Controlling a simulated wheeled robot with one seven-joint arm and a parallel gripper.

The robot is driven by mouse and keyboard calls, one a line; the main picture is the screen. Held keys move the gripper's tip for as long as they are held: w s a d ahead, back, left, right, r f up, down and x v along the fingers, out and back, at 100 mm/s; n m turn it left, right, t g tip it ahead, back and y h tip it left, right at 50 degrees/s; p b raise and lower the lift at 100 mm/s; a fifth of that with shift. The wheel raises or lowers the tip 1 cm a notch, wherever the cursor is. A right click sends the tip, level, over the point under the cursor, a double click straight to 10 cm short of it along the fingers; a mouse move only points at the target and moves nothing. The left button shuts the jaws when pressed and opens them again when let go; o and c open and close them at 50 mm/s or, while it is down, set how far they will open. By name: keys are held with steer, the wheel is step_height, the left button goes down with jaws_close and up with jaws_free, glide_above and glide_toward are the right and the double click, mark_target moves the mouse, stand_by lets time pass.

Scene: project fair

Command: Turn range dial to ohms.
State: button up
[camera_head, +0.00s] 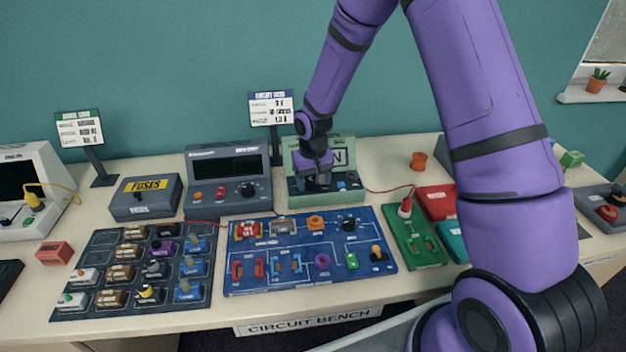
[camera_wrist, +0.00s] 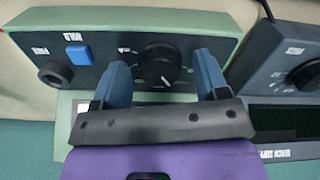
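The green meter (camera_head: 300,147) stands at the back of the bench, with a screen and a sloped dark control panel. In the wrist view its panel (camera_wrist: 193,47) shows upside down. The black round range dial (camera_wrist: 158,66) on it has a white pointer mark towards the lower right of that view. Its small labels are too blurred to read. My gripper (camera_wrist: 163,78) is open, its two blue fingers apart on either side of the dial; I cannot tell whether either touches it. In the head view my gripper (camera_head: 318,183) hides the dial.
A blue button (camera_wrist: 78,55) and a round black socket (camera_wrist: 55,73) sit beside the dial. A grey power supply (camera_head: 228,158) stands close to the meter's left. A blue circuit board (camera_head: 285,262) lies in front, and a green board (camera_head: 428,255) with a cable is at right.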

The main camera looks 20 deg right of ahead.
step_height(320, 180, up, 11)
stand_by(0.6)
steer(key=shift+f, duration=0.15)
step_height(320, 180, up, 11)
steer(key=t, duration=0.1)
glide_above(313, 181)
steer(key=s+d, duration=0.2)
steer(key=s, duration=0.4)
steer(key=s+d+r+t, duration=0.2)
steer(key=s+r, duration=0.5)
steer(key=r, duration=0.1)
steer(key=s+d+r+t, duration=0.1)
steer(key=s+r, duration=0.2)
steer(key=s, duration=0.6)
steer(key=s+d+r+t, duration=0.1)
steer(key=s+r, duration=0.2)
steer(key=s, duration=0.7)
steer(key=shift+d, duration=0.4)
